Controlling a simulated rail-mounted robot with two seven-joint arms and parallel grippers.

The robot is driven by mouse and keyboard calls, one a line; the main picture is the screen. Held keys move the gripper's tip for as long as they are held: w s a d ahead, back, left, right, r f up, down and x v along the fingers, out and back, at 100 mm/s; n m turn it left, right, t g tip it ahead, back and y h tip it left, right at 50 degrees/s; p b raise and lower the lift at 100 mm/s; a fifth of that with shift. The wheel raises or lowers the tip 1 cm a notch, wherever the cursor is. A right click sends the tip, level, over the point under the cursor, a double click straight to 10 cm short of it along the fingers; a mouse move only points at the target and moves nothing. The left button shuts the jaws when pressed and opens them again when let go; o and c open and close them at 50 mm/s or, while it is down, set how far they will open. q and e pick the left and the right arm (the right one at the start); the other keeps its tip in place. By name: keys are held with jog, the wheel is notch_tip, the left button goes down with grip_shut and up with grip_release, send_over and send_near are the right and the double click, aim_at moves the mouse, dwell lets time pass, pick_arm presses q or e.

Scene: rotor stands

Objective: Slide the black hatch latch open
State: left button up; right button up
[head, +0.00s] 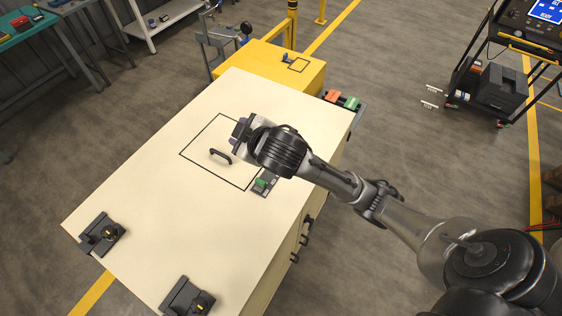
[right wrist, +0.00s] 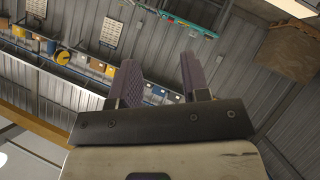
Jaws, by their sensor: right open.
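The hatch (head: 207,153) is a square outlined in black on the cream cabinet top, with a black arched handle (head: 221,157) on it. A small dark fitting with a green patch (head: 262,184) sits at the hatch's near right edge; I cannot tell if it is the latch. No other latch is clearly visible, and my right arm hides part of the hatch's right side. My right gripper (head: 236,140) is over the hatch, beyond the handle. In the right wrist view its two purple-padded fingers (right wrist: 160,72) are apart, with nothing between them. My left gripper is not in view.
Two dark brackets (head: 102,234) (head: 188,298) stand at the cabinet top's near left end. A yellow box (head: 265,72) adjoins the far end. Orange and green blocks (head: 342,100) sit at the far right corner. The top left of the hatch is clear.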

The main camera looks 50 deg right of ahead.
jog(key=w+d+f+n+g+h+b, duration=0.1)
jog(key=w+d+f+g+b, duration=0.15)
jog(key=w+d, duration=0.3)
jog(key=w+d+f+n+g+h+b, duration=0.1)
jog(key=w+d+b, duration=0.25)
jog(key=d, duration=0.35)
jog(key=s+d+f+n+g, duration=0.1)
jog(key=d+f+n+g, duration=0.2)
jog(key=d+f+g, duration=0.55)
jog(key=s+a+f+n+y, duration=0.1)
jog(key=f+n, duration=0.2)
jog(key=f, duration=0.2)
jog(key=s+f+n+y, duration=0.1)
jog(key=f+n, duration=0.2)
jog(key=f, duration=0.3)
jog(key=s+a+f+n+y, duration=0.1)
jog(key=f+n, duration=0.3)
jog(key=f, duration=0.2)
jog(key=shift+a+f+y, duration=0.2)
jog(key=shift+a+y, duration=0.1)
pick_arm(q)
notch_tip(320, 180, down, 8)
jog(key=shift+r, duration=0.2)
pick_arm(e)
jog(key=shift+f, duration=0.95)
